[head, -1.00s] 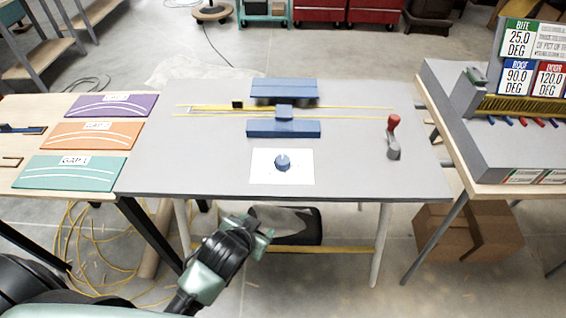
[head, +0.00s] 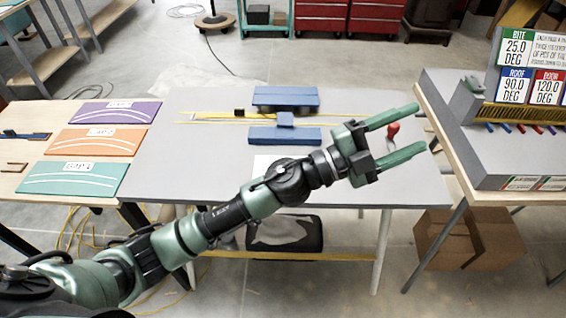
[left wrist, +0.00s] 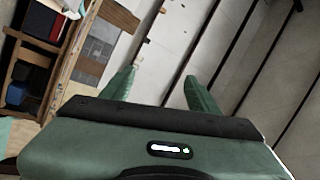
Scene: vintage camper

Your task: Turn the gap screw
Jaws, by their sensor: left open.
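A grey table (head: 175,165) holds a blue two-bar fixture; its rear bar (head: 285,97) and front bar (head: 270,136) have a small blue block (head: 286,119) between them. A white plate (head: 262,164) lies in front, mostly hidden by my left arm. The blue knob on that plate is hidden now. A red-handled lever (head: 393,130) at the table's right shows between the fingers of my left gripper (head: 420,128). The gripper is open, with its fingers pointing right; I cannot tell its height above the table. The left wrist view shows the same open fingers (left wrist: 160,75) with nothing between them.
A wooden table on the left bears purple (head: 116,112), orange (head: 100,141) and teal (head: 72,178) panels. On the right, a grey console (head: 470,130) with angle signs (head: 515,47) stands on another table. A cardboard box (head: 468,240) is on the floor below.

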